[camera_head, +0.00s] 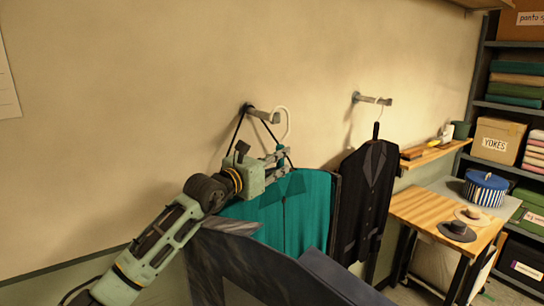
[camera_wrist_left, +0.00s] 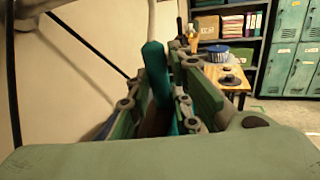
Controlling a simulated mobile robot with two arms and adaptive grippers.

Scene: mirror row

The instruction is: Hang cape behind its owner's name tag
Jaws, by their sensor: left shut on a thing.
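The teal cape (camera_head: 305,218) hangs spread below my left gripper (camera_head: 280,160), which is shut on its top near the hanger neck. In the left wrist view a teal strip of the cape (camera_wrist_left: 158,75) stands between the fingers. The hanger's pale hook (camera_head: 287,122) rises above the gripper beside the near end of the left wall peg (camera_head: 263,115); I cannot tell whether it touches the peg. A black cord (camera_head: 238,135) loops over that peg and runs down behind the gripper and cape. I can read no name tag near the pegs. My right gripper is out of view.
A dark suit jacket (camera_head: 370,200) hangs on the right peg (camera_head: 372,98). A dark grey-blue shape (camera_head: 310,272) covers the cape's lower part. A wooden table (camera_head: 425,212) with hats and a shelf rack stand at right.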

